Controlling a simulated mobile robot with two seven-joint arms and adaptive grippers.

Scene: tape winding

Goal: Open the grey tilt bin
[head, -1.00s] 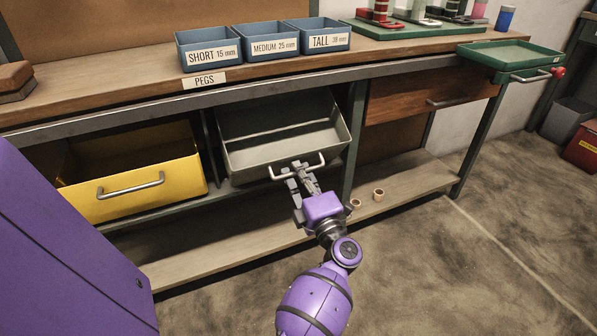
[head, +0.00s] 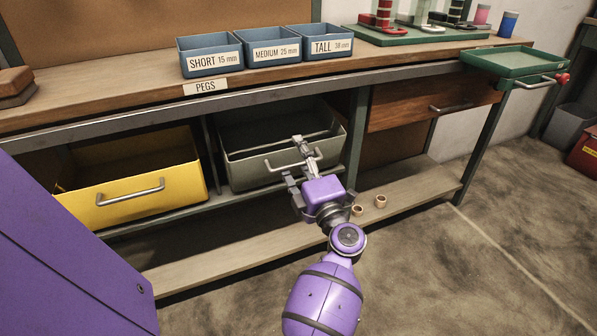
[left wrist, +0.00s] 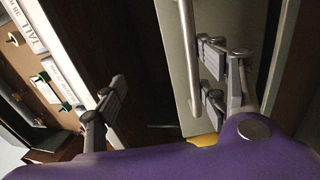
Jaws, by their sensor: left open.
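The grey tilt bin (head: 250,172) hangs under the bench, its front tipped out a little and part of its inside showing. Its pale bar handle (head: 280,168) crosses the front. My left gripper (head: 292,160) is open at the handle, with one finger above it and one below. In the left wrist view the handle (left wrist: 188,65) runs between the spread fingers of the gripper (left wrist: 163,78), nearer the right one. I cannot tell whether either finger touches it. My right gripper is not in view.
A yellow bin (head: 130,190) sits left of the grey one. A green bench post (head: 356,140) and a wooden drawer (head: 430,103) are to the right. Two small tape rings (head: 380,201) lie on the lower shelf (head: 420,185). Blue peg boxes (head: 272,48) stand on the bench.

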